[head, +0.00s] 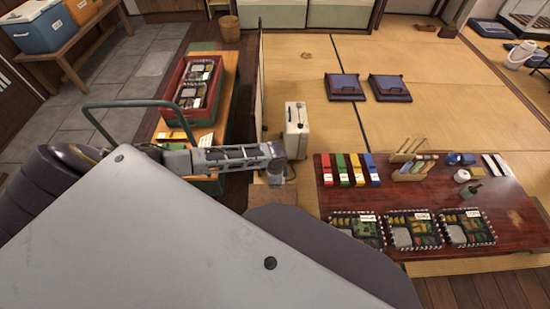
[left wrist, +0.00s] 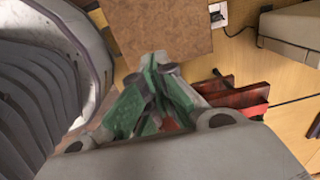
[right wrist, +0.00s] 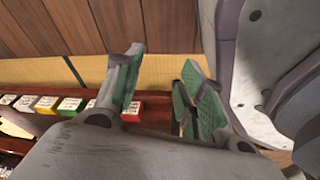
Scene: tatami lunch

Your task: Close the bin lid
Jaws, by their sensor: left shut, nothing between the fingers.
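My left gripper (head: 284,172) is shut and empty, low beside a small brown box (head: 272,196). In the left wrist view, the fingertips (left wrist: 158,66) meet just below the edge of a flat brown square panel (left wrist: 165,28), which looks like the top of that box. I cannot tell whether they touch it. No thing is clearly a bin with a lid; the brown box may be it, and its lid state is unclear. My right gripper (right wrist: 158,85) is open and empty above the edge of the dark red table. It is hidden in the head view.
A cream appliance (head: 297,130) stands behind the left gripper. The low red table (head: 420,200) at right holds bento boxes (head: 411,230) and coloured cases (head: 357,169). A red crate (head: 179,92) sits on a bench at left. Open tatami (head: 440,110) lies behind the table.

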